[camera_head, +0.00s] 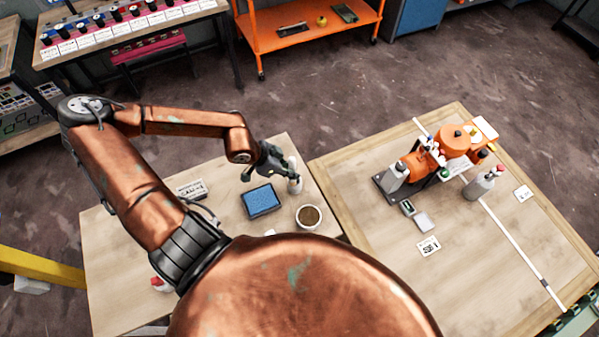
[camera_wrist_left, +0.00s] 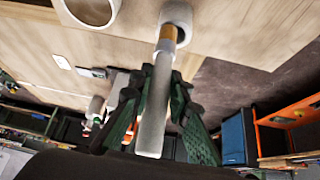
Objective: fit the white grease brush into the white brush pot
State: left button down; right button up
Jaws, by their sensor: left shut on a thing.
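My left gripper (camera_head: 276,162) is shut on the white grease brush (camera_head: 292,163), which also shows in the left wrist view (camera_wrist_left: 153,118) running up between the fingers. The brush has a pale handle and a tan band near its far end. The white brush pot (camera_head: 295,186) stands on the left table, right at the far end of the brush; it also shows in the wrist view (camera_wrist_left: 177,13). The brush's far end meets the pot's mouth and appears to be inside it. How deep it sits is hidden. My right gripper is not in view.
A white tub of brown grease (camera_head: 309,216) stands close to the pot. The right table (camera_head: 505,260) holds an orange machine (camera_head: 455,141) and a bottle (camera_head: 479,184).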

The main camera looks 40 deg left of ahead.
pick_arm(q)
jog(key=shift+w+a+f+b, duration=0.15)
jog(key=shift+f+b, duration=0.25)
jog(key=shift+f, duration=0.15)
jog(key=f, duration=0.1)
jog(key=w+f+b, duration=0.1)
jog(key=f+b, duration=0.1)
jog(key=f, duration=0.1)
jog(key=shift+w+f, duration=0.1)
jog(key=shift+w, duration=0.2)
jog(key=shift+s, duration=0.15)
jog(key=shift+s+r, duration=0.2)
jog(key=shift+w+f+b, duration=0.15)
jog(key=shift+f+b, duration=0.15)
jog(key=c, duration=2.2)
grip_release()
jog(key=shift+r, duration=0.1)
jog(key=o, duration=0.4)
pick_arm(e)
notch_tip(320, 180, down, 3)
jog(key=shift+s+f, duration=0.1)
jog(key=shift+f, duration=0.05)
